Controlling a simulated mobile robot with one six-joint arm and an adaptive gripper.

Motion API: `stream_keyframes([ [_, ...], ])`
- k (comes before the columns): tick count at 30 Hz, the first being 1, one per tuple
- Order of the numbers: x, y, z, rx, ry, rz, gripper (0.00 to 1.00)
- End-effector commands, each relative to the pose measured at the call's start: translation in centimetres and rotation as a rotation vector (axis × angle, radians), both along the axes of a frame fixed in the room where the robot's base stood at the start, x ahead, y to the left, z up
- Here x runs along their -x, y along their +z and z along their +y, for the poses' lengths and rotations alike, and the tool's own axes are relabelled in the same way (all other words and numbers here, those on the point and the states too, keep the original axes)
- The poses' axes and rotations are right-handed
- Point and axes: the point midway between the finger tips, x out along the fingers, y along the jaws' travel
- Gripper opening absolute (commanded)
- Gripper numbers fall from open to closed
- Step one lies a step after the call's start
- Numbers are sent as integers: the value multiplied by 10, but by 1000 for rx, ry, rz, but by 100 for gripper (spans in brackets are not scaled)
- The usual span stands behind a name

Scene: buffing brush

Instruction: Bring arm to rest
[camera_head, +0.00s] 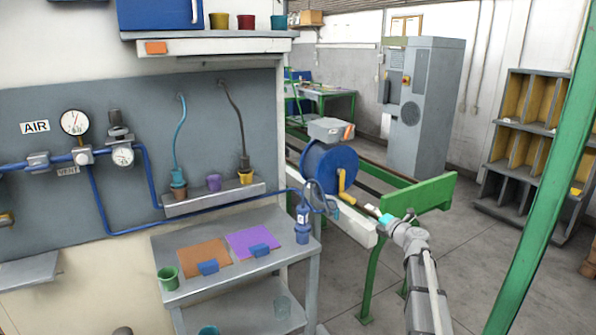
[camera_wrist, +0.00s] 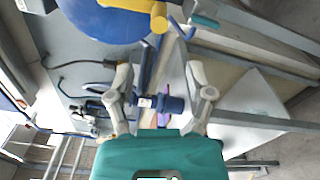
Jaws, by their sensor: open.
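My gripper (camera_head: 373,209) is at the end of my grey arm, right of the blue drum in the head view. In the wrist view my gripper (camera_wrist: 160,72) has its teal body at the bottom and two grey fingers spread apart. The fingers are open and hold nothing visible. A blue tool (camera_head: 303,222) stands upright at the right corner of the grey cart (camera_head: 210,287), apart from my gripper. In the wrist view the blue tool (camera_wrist: 168,103) shows between the fingers, farther off.
A blue drum (camera_head: 328,168) with a yellow crank (camera_head: 345,186) is close beyond my gripper. A green frame (camera_head: 425,197) stands behind my arm, and a green post (camera_head: 548,180) rises at right. Grey floor (camera_head: 465,270) between them is open.

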Motion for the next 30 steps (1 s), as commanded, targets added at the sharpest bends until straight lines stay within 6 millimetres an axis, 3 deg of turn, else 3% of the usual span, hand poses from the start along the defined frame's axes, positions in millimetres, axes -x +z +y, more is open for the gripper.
stream_keyframes([
  [5, 10, -2, 21, 158, 50, -28, 68],
  [11, 31, -12, 59, 484, 169, -102, 68],
  [18, 63, -29, 104, 919, 376, -236, 68],
  [30, 128, -58, 155, 1544, 810, -543, 68],
])
